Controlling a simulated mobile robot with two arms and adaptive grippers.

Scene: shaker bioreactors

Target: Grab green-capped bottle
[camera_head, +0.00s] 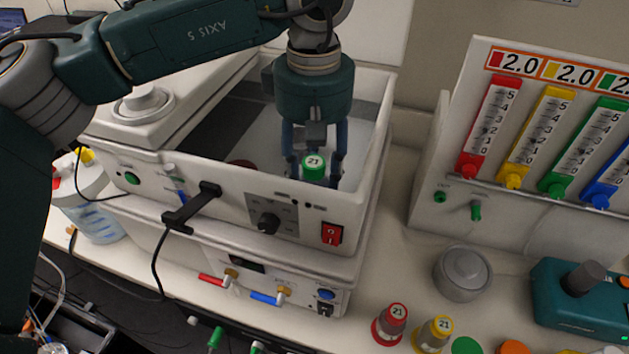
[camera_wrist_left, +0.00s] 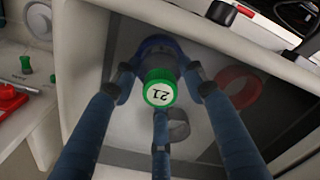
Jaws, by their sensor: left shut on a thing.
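The green-capped bottle (camera_head: 314,167) has a white label marked 21 on its cap. It is inside the white open-topped shaker box (camera_head: 376,150), near its right front part. My left gripper (camera_head: 314,178) reaches down into the box with its blue fingers around the bottle. In the left wrist view the green-capped bottle (camera_wrist_left: 160,88) sits between the fingers of the left gripper (camera_wrist_left: 158,82), which is shut on it below the cap. The bottle's lower body is mostly hidden. My right gripper is not in view.
A red ring (camera_wrist_left: 240,88) and a grey ring (camera_wrist_left: 178,126) lie in the box. The box's front wall stands close to the gripper. Red-capped (camera_head: 391,322) and yellow-capped (camera_head: 435,331) bottles stand on the table, near a grey round knob-like object (camera_head: 462,272). A flowmeter panel (camera_head: 450,150) stands right.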

